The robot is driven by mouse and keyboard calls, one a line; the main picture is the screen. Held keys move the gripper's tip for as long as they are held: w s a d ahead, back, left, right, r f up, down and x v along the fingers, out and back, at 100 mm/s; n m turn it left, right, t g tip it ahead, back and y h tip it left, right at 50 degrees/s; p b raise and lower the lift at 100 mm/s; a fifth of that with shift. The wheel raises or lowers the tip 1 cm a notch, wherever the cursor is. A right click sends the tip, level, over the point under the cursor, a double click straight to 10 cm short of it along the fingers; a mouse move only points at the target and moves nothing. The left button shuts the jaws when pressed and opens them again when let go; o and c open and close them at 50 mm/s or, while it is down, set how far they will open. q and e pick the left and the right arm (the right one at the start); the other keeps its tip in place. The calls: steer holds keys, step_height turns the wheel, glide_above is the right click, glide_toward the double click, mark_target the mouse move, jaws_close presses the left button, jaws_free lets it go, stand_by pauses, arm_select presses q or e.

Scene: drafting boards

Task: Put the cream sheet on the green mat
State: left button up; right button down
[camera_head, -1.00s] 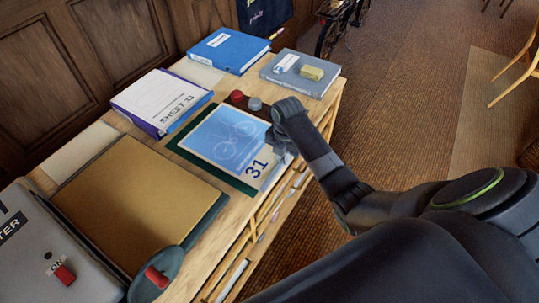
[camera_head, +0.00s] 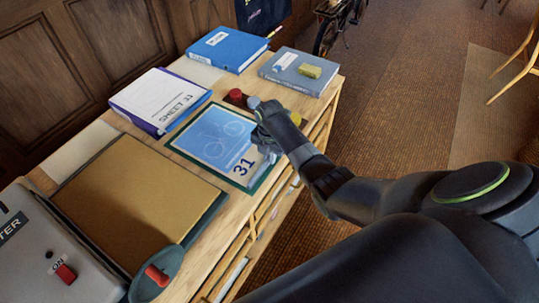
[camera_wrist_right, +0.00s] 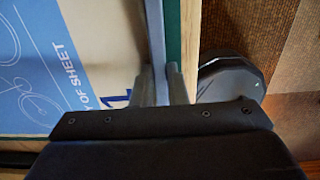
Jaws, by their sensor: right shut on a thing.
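The cream sheet (camera_head: 212,152) has a blue bicycle print and a large "31". It lies over the green mat (camera_head: 183,152), whose rim shows around it in the head view. In the right wrist view the sheet (camera_wrist_right: 100,30) fills the left side, and a green strip of the mat (camera_wrist_right: 173,35) shows to the right of a grey-blue strip. My right gripper (camera_head: 266,143) is at the sheet's right edge, shut on it; the fingers (camera_wrist_right: 160,85) also show in the wrist view. The gripper hides part of the sheet's right side. My left gripper is out of view.
A purple-edged "SHEET 31" stack (camera_head: 162,99), a blue binder (camera_head: 227,50) and a grey book (camera_head: 292,75) with a yellow block stand behind. A red knob (camera_head: 236,95) is near the mat. A brown board (camera_head: 132,205) and grey machine (camera_head: 45,250) lie at front left.

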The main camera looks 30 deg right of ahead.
steer(key=c, duration=1.4)
jaws_free()
steer(key=shift+c, duration=0.2)
step_height(320, 180, up, 12)
